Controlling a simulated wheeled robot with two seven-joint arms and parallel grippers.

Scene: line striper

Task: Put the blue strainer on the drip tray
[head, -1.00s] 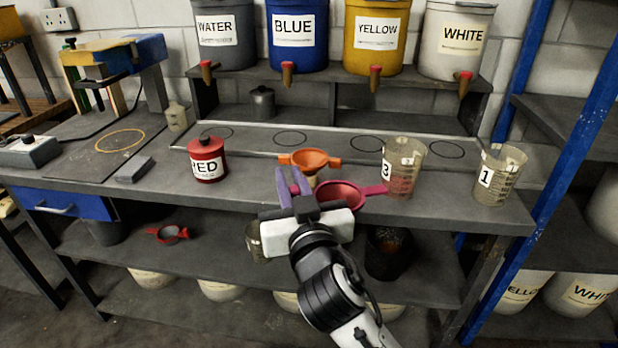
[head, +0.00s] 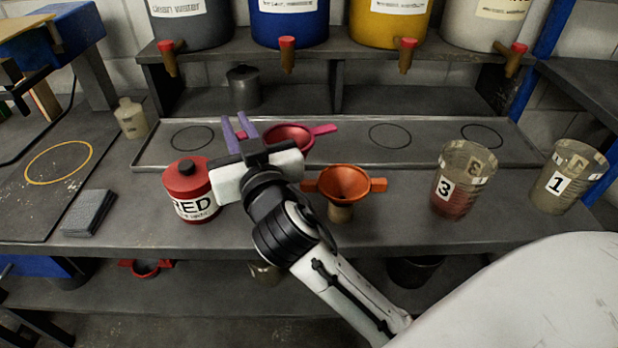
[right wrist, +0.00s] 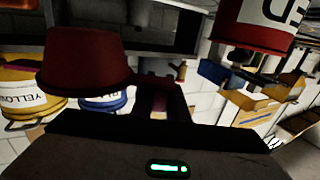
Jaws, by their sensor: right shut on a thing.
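I see no blue strainer in these views. My right gripper (head: 238,128) is shut on a crimson strainer (head: 289,137) with a pink handle at its far side. In the right wrist view the strainer (right wrist: 85,62) shows dark red beside the fingers. It hangs over or rests on the front part of the drip tray (head: 350,155); I cannot tell which. The tray is long and grey, with ring marks, below the taps. An orange strainer (head: 344,184) sits on a small holder on the bench, in front of the tray. My left gripper is out of view.
The RED jar (head: 190,190) stands close left of my right gripper. Beakers 3 (head: 462,182) and 1 (head: 567,180) stand at the right. Taps (head: 288,52) overhang the tray's back. A grey pot (head: 243,88) stands behind. The tray's right half is clear.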

